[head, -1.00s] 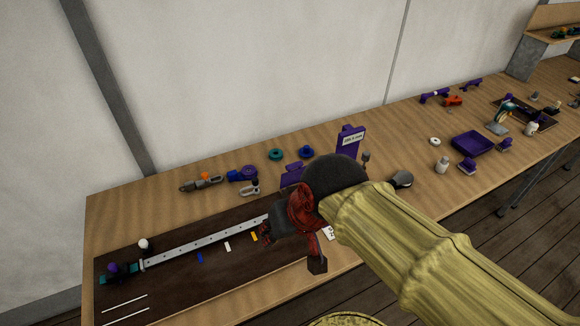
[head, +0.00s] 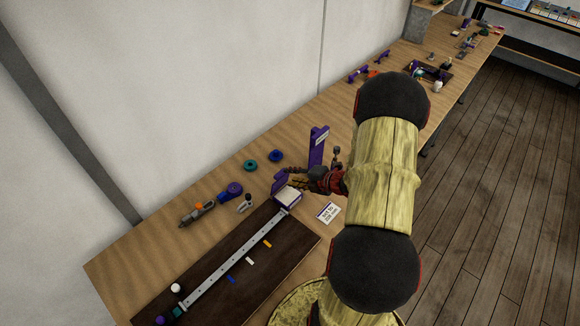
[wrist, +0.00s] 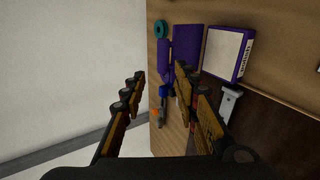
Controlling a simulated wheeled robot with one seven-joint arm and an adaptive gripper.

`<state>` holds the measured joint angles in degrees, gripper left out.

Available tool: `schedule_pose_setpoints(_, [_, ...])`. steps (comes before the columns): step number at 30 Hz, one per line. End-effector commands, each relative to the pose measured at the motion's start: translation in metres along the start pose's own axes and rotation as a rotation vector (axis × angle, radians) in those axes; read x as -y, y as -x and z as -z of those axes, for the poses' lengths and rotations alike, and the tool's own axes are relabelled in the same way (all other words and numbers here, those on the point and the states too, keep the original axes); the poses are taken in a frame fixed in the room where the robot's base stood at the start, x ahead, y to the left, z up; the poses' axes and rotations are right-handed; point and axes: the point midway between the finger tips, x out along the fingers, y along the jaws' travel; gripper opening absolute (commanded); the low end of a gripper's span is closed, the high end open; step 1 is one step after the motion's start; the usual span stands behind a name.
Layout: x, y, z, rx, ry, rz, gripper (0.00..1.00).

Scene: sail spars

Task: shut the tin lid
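My gripper (head: 293,177) is beside the lid. In the wrist view its fingers (wrist: 165,88) are apart with nothing clearly held. Whether a finger touches the lid is hidden.
A tall purple labelled stand (head: 318,147) rises close behind my gripper. A white card (head: 327,213) lies in front of the tin. Teal (head: 250,165) and blue (head: 276,155) rings and a grey-orange tool (head: 197,212) lie towards the wall. The rail (head: 235,258) crosses a dark board.

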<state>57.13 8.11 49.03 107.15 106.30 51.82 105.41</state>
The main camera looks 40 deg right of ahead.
Motion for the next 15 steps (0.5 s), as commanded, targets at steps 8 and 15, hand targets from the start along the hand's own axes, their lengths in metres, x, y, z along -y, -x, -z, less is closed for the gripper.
schedule_pose_setpoints(8, [0.009,-0.006,-0.008,0.025,-0.064,0.0,0.3])
schedule_pose_setpoints(15, [0.01,-0.031,-0.008,0.023,-0.059,0.0,0.3])
